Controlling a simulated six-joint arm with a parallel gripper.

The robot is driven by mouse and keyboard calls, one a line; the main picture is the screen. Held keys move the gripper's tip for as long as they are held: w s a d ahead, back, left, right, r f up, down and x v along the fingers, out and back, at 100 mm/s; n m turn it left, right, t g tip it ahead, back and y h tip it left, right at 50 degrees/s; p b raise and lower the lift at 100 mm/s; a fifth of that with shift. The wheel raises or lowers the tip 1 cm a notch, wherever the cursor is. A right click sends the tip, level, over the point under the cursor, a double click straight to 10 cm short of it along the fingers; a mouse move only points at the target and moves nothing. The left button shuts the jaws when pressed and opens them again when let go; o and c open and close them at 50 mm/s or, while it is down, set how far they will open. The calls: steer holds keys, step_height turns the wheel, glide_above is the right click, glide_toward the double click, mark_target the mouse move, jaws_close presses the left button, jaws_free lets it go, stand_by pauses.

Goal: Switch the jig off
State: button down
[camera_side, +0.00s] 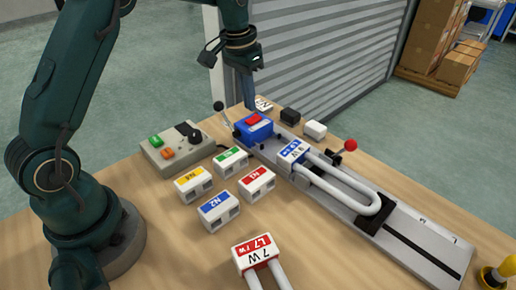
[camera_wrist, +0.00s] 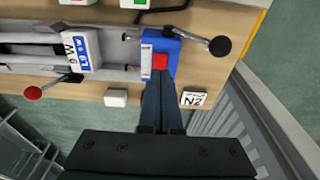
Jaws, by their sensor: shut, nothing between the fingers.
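The jig is a long metal rail (camera_side: 435,246) on the wooden bench. At its far end sits a blue block (camera_side: 246,134) with a red switch piece (camera_side: 254,119) on top. My gripper (camera_side: 250,105) is shut and empty, pointing down. Its fingertips (camera_wrist: 158,83) are right by the red piece; I cannot tell whether they touch it. A U-shaped tube with a blue-labelled white cap (camera_side: 292,152) lies along the jig.
A black-knobbed lever (camera_side: 219,107) and a red-knobbed lever (camera_side: 350,146) stick up beside the jig. A grey control box (camera_side: 160,157) has green and orange buttons. Several labelled caps (camera_side: 218,210) and a red-labelled tube (camera_side: 256,254) lie in front. A corrugated wall (camera_side: 320,60) stands behind.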

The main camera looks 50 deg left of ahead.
steer(key=shift+r, duration=2)
step_height(320, 180, up, 6)
steer(key=t, duration=0.1)
glide_above(250, 122)
steer(key=s+d, duration=0.2)
steer(key=s+d+r+m+t, duration=0.1)
steer(key=s+d+r+t, duration=0.2)
steer(key=s, duration=0.5)
steer(key=s+d+f, duration=0.2)
steer(key=s+f, duration=0.5)
steer(key=s, duration=0.5)
steer(key=shift+d+f+n, duration=0.15)
steer(key=shift+d+n, duration=0.05)
steer(key=shift+n, duration=0.2)
steer(key=shift+s, duration=0.1)
